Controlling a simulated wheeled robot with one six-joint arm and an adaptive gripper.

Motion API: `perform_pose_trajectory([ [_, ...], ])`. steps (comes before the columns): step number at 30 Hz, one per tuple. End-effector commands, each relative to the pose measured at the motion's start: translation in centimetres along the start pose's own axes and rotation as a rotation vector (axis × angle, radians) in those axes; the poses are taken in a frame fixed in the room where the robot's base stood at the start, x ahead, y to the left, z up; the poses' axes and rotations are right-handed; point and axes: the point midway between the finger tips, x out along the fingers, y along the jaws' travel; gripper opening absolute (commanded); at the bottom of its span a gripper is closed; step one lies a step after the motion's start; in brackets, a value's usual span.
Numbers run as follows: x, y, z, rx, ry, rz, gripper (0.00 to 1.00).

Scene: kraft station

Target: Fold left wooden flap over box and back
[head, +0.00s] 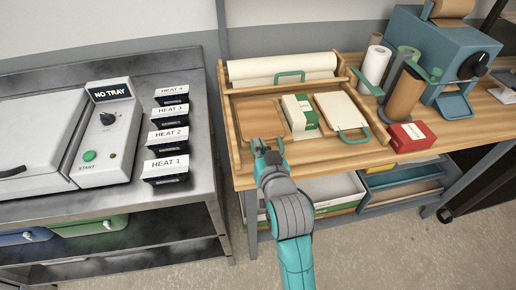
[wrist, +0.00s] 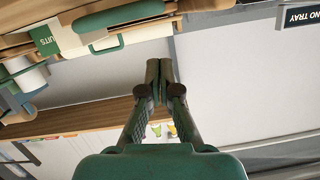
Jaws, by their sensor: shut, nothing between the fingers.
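The left wooden flap (head: 259,113) is a brown panel lying flat to the left of the box. The box (head: 301,112) is green and white and stands upright in the wooden frame; part of it shows in the wrist view (wrist: 44,40). The right flap (head: 342,109) lies flat and pale, with a green handle (head: 355,136) at its front. My gripper (head: 262,145) is shut and empty at the left flap's front edge and hides part of it. In the wrist view its fingertips (wrist: 165,66) are together, apart from a large green handle (wrist: 118,15).
A red box (head: 411,136), rolls and a blue dispenser (head: 440,55) stand to the right. The heat station (head: 105,140) is on the steel table at left, across a gap.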

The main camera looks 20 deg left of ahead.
Motion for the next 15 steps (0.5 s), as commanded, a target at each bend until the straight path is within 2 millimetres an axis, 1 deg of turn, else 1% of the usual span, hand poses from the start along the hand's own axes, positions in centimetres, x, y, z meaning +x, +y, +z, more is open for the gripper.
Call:
perform_pose_trajectory([
  [1, -0.8, 0.0, -0.1, 0.0, 0.003, 0.0, 0.0],
  [9, -5.3, 0.0, -0.2, 0.0, 0.005, 0.0, 0.0],
  [12, -6.6, 0.0, -0.3, 0.0, 0.006, 0.0, 0.0],
  [15, -7.5, 0.1, -0.3, 0.0, 0.005, 0.0, 0.0],
])
